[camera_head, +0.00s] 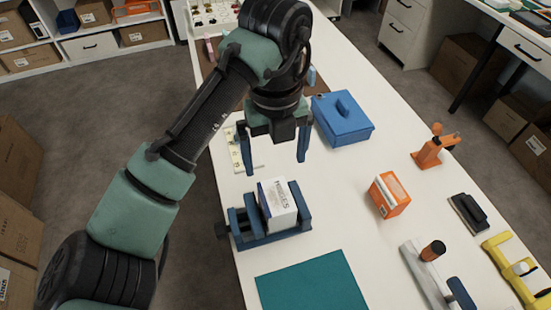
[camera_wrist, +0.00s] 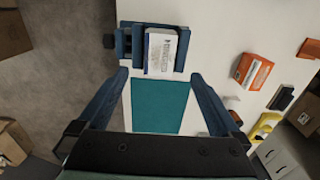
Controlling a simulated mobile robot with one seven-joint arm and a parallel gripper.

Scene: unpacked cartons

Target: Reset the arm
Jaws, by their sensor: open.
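My gripper (camera_head: 275,158) is open and empty, its two blue fingers pointing down above the white table (camera_head: 335,210). In the head view it hangs behind and above a blue vise-like holder (camera_head: 245,228). A white box with print (camera_head: 279,207) sits tilted in that holder, apart from my fingers. In the wrist view my fingers (camera_wrist: 158,98) are spread wide, with the white box (camera_wrist: 160,52) and the holder (camera_wrist: 123,42) beyond them.
A teal mat (camera_head: 312,282) lies at the front. A blue lidded box (camera_head: 342,118) stands right of my gripper. An orange box (camera_head: 388,195), an orange tool (camera_head: 434,147), a black block (camera_head: 468,213) and a yellow tool (camera_head: 512,265) are on the right. Table between is clear.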

